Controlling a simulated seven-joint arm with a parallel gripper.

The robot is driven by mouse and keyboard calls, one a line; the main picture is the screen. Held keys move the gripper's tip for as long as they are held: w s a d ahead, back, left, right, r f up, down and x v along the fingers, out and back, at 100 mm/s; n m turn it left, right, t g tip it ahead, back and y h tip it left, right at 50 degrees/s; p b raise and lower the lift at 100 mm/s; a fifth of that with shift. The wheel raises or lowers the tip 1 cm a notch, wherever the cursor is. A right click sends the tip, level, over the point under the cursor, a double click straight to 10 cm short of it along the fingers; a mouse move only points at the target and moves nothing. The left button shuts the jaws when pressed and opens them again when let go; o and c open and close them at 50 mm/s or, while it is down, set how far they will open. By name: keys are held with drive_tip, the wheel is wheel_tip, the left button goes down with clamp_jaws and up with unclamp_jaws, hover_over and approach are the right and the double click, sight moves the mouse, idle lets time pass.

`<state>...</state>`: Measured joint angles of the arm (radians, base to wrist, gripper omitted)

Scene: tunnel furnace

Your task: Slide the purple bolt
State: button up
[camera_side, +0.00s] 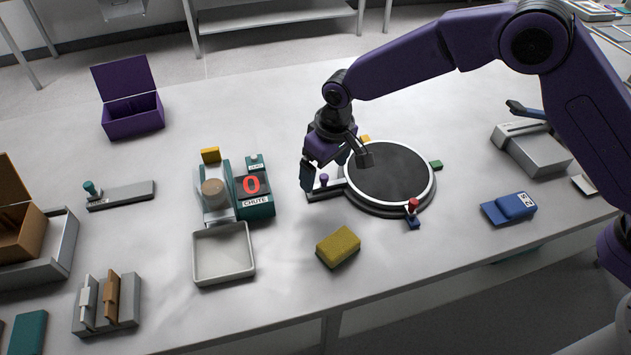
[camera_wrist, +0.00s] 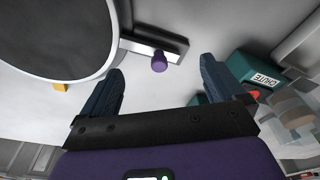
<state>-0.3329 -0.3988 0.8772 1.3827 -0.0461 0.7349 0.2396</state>
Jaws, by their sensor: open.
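The purple bolt (camera_side: 324,180) is a small purple knob on a narrow bar beside the left edge of the round black turntable (camera_side: 390,173). In the wrist view, the bolt's purple knob (camera_wrist: 159,62) stands on its pale and dark bar, just beyond and between the fingertips. My gripper (camera_side: 318,178) is right by the knob in the side view, and partly hides the bar. In the wrist view, my gripper (camera_wrist: 162,78) has its two dark blue fingers spread apart with nothing between them. Whether a finger touches the knob cannot be told.
A teal chute unit (camera_side: 254,200) with a red 0 stands left of the gripper, with a pale tray (camera_side: 223,254) in front. A yellow sponge (camera_side: 338,247) lies in front of the turntable. A red-topped peg (camera_side: 413,204) stands at the turntable's front right edge.

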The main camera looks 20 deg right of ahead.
sight(325, 176)
drive_tip(key=shift+r, duration=2.75)
drive_tip(key=s+d+r+n, duration=0.3)
drive_tip(key=s+d+r, duration=0.1)
drive_tip(key=s+d, duration=1.1)
drive_tip(key=s+d+r+n+g, duration=0.1)
drive_tip(key=s+d+r+n, duration=0.2)
drive_tip(key=s+d, duration=1.3)
drive_tip(key=shift+s+r, duration=0.4)
drive_tip(key=shift+s, duration=0.55)
